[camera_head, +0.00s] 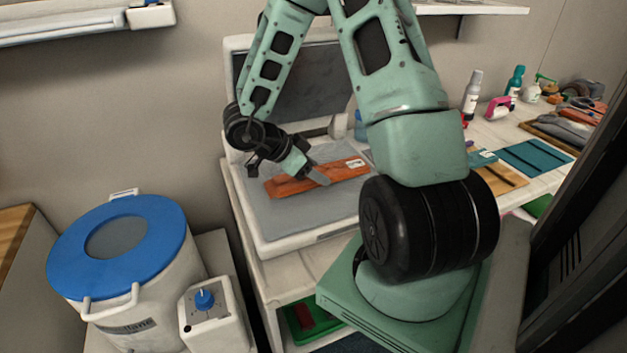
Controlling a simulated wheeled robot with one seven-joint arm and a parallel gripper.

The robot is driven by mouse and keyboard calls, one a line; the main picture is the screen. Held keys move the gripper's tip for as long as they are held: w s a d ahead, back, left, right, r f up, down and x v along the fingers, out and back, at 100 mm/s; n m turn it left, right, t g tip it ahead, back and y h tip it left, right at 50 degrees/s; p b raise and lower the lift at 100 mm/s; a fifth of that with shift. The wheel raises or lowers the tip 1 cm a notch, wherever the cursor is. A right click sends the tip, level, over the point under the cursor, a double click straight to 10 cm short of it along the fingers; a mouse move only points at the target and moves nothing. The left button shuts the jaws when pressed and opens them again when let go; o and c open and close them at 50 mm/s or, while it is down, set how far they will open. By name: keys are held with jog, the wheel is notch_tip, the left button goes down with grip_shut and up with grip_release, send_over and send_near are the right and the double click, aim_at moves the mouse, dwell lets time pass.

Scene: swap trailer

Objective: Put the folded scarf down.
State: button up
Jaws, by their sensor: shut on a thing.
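The folded scarf (346,170) is a long, flat orange-red bundle with a small white label near its right end. It lies along, or just above, the grey padded surface (285,217) of a white open-lidded unit; I cannot tell whether it touches the pad. My gripper (314,177) comes down from the upper left and is shut on the scarf near its middle. The fingers hide a small part of the scarf, and the far finger is not clear.
A white drum with a blue lid (160,235) and a small box with a blue knob (205,300) stand at left. A crowded bench (515,135) with bottles and folded cloths is at right. The unit's raised lid (290,85) stands behind my gripper. The front of the pad is clear.

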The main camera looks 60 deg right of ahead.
jog(key=shift+f, duration=1.4)
jog(key=shift+f, duration=0.15)
jog(key=o, duration=1.1)
jog(key=shift+c, duration=0.2)
